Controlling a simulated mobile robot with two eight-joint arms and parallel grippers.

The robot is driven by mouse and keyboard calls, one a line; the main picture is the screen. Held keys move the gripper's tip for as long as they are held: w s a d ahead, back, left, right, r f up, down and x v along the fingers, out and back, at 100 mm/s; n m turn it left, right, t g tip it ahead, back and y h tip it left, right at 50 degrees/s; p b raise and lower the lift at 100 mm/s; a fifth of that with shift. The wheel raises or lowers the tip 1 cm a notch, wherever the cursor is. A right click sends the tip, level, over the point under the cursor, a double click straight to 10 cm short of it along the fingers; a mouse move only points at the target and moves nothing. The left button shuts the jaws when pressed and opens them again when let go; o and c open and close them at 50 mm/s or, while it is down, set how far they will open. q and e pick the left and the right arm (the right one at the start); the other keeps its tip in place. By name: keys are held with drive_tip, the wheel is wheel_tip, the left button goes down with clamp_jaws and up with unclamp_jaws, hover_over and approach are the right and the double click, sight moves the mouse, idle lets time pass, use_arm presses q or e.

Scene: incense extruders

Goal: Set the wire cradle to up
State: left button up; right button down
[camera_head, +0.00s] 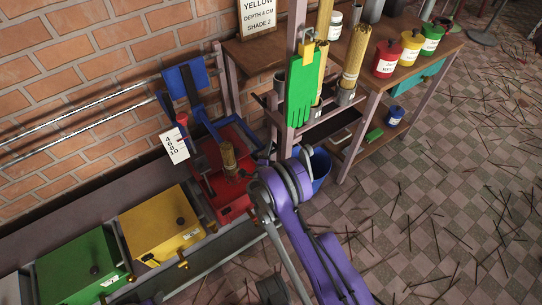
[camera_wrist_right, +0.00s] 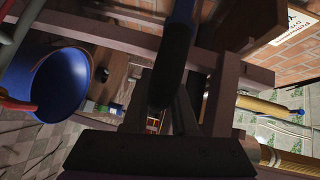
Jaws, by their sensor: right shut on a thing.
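A blue frame (camera_head: 222,128), which I take to be the wire cradle, sits behind and above the red extruder (camera_head: 232,188). Its bar runs toward my right wrist. My right gripper (camera_head: 268,160) is at the right end of this frame, its fingers mostly hidden by my wrist. In the right wrist view my right gripper (camera_wrist_right: 165,110) is shut on a dark handle (camera_wrist_right: 172,60) with a bluish upper end, apparently the cradle's. I cannot tell whether the cradle is up or down.
Yellow (camera_head: 162,225) and green (camera_head: 82,266) extruders stand left of the red one. A post with a green glove (camera_head: 302,88) rises right of my gripper. A blue bucket (camera_head: 320,168) stands below it. A bench (camera_head: 372,92) with coloured jars is behind.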

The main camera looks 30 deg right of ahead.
wheel_tip(320, 180, up, 4)
drive_tip(key=shift+d+r+p, duration=0.15)
drive_tip(key=shift+r+p, duration=0.1)
drive_tip(key=shift+p, duration=0.05)
drive_tip(key=c, duration=0.8)
unclamp_jaws()
drive_tip(key=v, duration=1.1)
